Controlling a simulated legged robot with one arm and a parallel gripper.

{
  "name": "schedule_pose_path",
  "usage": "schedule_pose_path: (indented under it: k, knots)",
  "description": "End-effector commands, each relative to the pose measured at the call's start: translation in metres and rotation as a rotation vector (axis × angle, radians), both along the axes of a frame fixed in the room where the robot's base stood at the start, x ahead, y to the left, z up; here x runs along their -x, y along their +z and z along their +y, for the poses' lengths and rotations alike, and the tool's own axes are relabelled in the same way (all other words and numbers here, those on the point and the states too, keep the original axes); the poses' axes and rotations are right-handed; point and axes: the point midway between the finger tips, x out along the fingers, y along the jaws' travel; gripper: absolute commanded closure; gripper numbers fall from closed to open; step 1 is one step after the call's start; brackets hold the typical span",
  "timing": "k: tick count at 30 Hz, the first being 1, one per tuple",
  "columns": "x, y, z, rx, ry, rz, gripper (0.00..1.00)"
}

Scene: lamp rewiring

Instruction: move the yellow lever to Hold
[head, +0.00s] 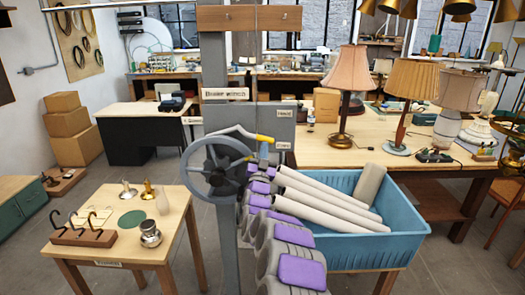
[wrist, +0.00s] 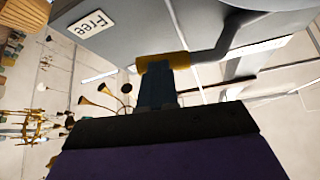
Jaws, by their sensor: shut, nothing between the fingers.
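The yellow lever (head: 265,138) is a grey bent rod with a yellow grip, beside the handwheel on the grey winch box (head: 270,118). Its grip points right and slightly down. My gripper (head: 263,152) is shut and empty, with its tips just below the grip. In the wrist view the yellow grip (wrist: 162,63) lies right at the blue-grey fingertips (wrist: 157,72); I cannot tell whether they touch. The box carries an upper label (head: 284,113) and a lower label (head: 283,145), both too small to read surely in the head view.
The spoked handwheel (head: 214,168) and grey post (head: 213,75) stand close left of my gripper. A small wooden table (head: 165,225) is at left, and a lamp table (head: 310,150) is behind right.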

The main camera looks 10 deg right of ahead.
Motion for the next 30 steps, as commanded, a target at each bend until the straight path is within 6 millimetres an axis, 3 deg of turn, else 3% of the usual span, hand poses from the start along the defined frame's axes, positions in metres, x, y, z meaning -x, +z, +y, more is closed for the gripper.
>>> schedule_pose_path:
  k: [12, 30]
  knots:
    - [0.003, 0.034, -0.014, 0.275, -0.005, 0.060, 1.00]
    - [0.003, 0.063, -0.011, 0.575, 0.001, 0.129, 1.00]
